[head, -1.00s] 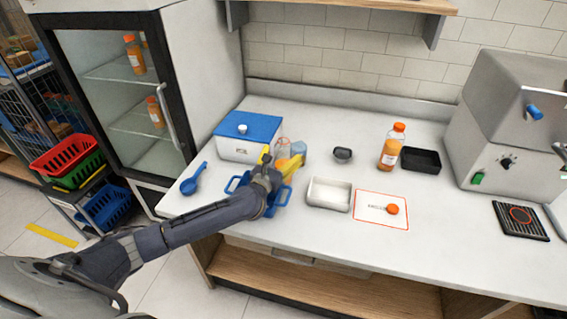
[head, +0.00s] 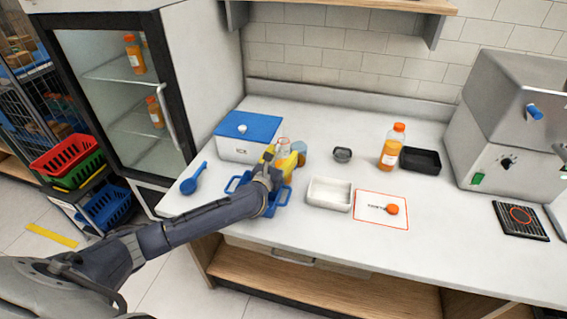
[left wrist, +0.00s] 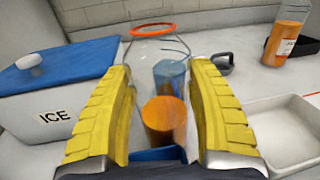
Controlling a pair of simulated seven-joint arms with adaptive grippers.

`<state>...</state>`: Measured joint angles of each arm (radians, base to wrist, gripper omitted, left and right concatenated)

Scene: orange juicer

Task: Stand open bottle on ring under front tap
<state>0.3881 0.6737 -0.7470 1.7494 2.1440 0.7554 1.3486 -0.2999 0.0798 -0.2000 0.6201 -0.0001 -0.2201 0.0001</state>
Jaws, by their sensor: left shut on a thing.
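My left gripper (head: 283,158) has yellow fingers and is above the blue tray on the left part of the counter. It is shut on a clear, open bottle (head: 283,145), whose orange-rimmed mouth (left wrist: 152,30) shows in the left wrist view between and beyond the fingers. Its clear wall is hard to make out. The juicer (head: 510,130) stands at the right. A red ring (head: 522,215) is marked on the black grid (head: 521,229) in front of it. A tap (head: 560,150) is cut off at the picture's right edge. My right gripper is out of view.
A blue-lidded ice box (head: 247,137) and blue tray (head: 246,188) flank my gripper. A bluish clear vessel (left wrist: 168,75) stands beyond it. A white tray (head: 329,206), capped juice bottle (head: 392,147), black tray (head: 420,170) and orange cap (head: 392,209) occupy the middle counter.

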